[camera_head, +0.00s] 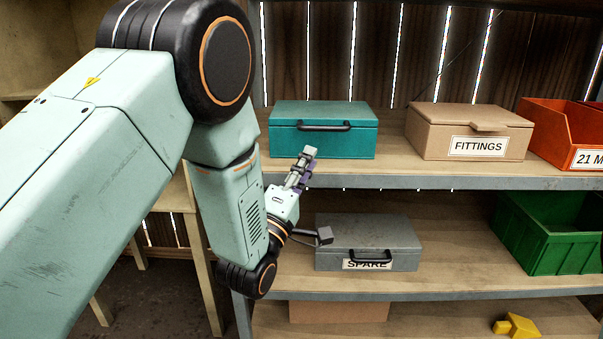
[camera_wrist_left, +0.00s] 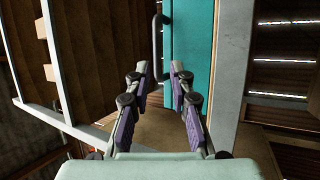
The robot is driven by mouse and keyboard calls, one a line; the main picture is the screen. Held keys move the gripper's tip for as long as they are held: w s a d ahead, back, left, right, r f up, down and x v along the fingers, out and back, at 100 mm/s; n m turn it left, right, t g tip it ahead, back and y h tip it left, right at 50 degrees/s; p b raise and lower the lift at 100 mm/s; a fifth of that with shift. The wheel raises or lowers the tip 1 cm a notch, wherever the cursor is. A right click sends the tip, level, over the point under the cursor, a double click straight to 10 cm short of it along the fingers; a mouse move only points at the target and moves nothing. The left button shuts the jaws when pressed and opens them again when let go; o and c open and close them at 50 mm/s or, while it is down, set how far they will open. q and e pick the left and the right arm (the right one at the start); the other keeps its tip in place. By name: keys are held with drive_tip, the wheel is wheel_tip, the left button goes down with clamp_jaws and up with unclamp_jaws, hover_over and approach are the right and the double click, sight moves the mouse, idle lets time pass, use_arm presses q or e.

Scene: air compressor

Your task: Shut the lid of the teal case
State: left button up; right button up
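The teal case (camera_head: 330,145) stands on the upper shelf with a black handle (camera_head: 323,126) on its front. Its lid looks down and level, with no gap that I can see. My left gripper (camera_head: 306,158) is in front of the case's lower front, left of its middle. In the left wrist view the fingers of my left gripper (camera_wrist_left: 160,70) are apart with nothing between them. The teal case (camera_wrist_left: 190,35) lies beyond the fingertips there, its handle (camera_wrist_left: 158,45) upright in the picture. I cannot tell whether a fingertip touches the case. My right gripper is out of view.
A tan FITTINGS case (camera_head: 440,135) and an orange bin (camera_head: 560,125) stand to the right on the upper shelf (camera_head: 390,170). A yellow object (camera_head: 515,326) lies lower.

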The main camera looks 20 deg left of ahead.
use_arm(q)
drive_tip(key=shift+v, duration=1.1)
drive_tip(key=s+a+f+m+g+y+p, duration=0.1)
drive_tip(key=s+f+m+g, duration=0.25)
drive_tip(key=f, duration=0.45)
drive_tip(key=s+a+f+m+g+y+p, duration=0.1)
drive_tip(key=s+f+m+g, duration=0.2)
drive_tip(key=f+g, duration=0.3)
drive_tip(key=s+a+f+m+g+y+p, duration=0.1)
drive_tip(key=s+f+m+g, duration=0.25)
drive_tip(key=f, duration=0.55)
drive_tip(key=s+f+m+g+p, duration=0.1)
drive_tip(key=s+f+g, duration=0.1)
drive_tip(key=s, duration=0.7)
drive_tip(key=s+a+f+m+g+p, duration=0.1)
drive_tip(key=s+g, duration=0.3)
drive_tip(key=s, duration=0.6)
drive_tip(key=s+f+m+g+p, duration=0.1)
drive_tip(key=s+f+g+p, duration=0.2)
drive_tip(key=s, duration=0.7)
drive_tip(key=shift+s+a+f+m+g+y, duration=0.15)
drive_tip(key=shift+a+f+m+g+y, duration=0.2)
drive_tip(key=shift+f, duration=0.2)
